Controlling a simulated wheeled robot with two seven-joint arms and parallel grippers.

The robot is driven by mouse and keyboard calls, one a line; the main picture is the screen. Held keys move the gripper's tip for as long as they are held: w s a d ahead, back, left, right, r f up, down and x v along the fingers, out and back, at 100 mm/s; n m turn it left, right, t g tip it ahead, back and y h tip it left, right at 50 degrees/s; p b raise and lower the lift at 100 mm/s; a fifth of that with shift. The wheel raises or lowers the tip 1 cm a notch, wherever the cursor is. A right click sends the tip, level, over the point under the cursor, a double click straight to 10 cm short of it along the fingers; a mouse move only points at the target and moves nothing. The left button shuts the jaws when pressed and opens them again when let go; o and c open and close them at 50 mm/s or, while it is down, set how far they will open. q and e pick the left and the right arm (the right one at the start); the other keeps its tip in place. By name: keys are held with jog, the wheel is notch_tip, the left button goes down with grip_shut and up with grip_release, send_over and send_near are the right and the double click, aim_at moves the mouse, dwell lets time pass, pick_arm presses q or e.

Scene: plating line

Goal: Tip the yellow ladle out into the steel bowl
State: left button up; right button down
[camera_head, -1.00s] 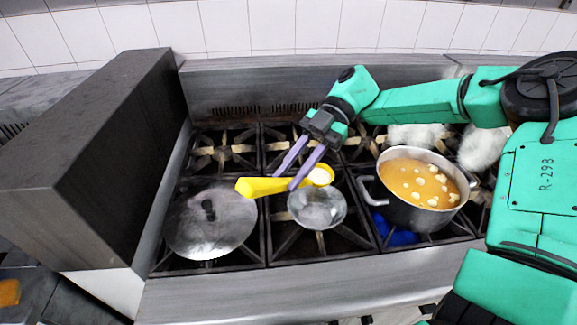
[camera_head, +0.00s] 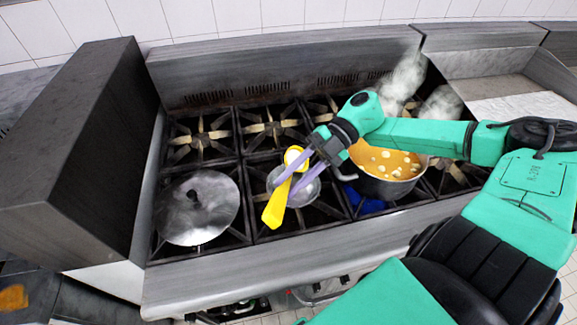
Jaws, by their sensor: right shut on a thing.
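The yellow ladle (camera_head: 275,208) is held by my right gripper (camera_head: 288,185), whose purple fingers are shut on its handle. The handle points toward the front of the stove. The ladle's cup (camera_head: 296,156) is at the far end, by the back rim of the steel bowl (camera_head: 309,192). The bowl stands on the front middle burner, partly hidden by the fingers and ladle. My left gripper is out of view.
A pot (camera_head: 374,186) of orange soup with pale lumps stands right of the bowl, partly behind my right arm. A steel lid (camera_head: 205,222) lies on the left front burner. A blue thing (camera_head: 369,203) shows below the pot. A dark tall block (camera_head: 85,150) bounds the stove's left.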

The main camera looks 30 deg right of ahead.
jog(key=shift+s+a+r+p, duration=0.1)
jog(key=shift+s+r+p, duration=0.05)
jog(key=shift+p, duration=0.6)
jog(key=shift+s+f+n, duration=0.2)
jog(key=shift+f+n, duration=0.1)
jog(key=shift+f, duration=0.1)
jog(key=s+d+f+n+t+y+b, duration=0.1)
jog(key=s+f+n+t+y+b, duration=0.1)
jog(key=f+n, duration=0.3)
jog(key=shift+s+d+f+t+y+b, duration=0.3)
jog(key=shift+s+d+f+y+b, duration=0.15)
jog(key=shift+s+y+b, duration=0.35)
jog(key=shift+w, duration=0.15)
jog(key=shift+a, duration=0.1)
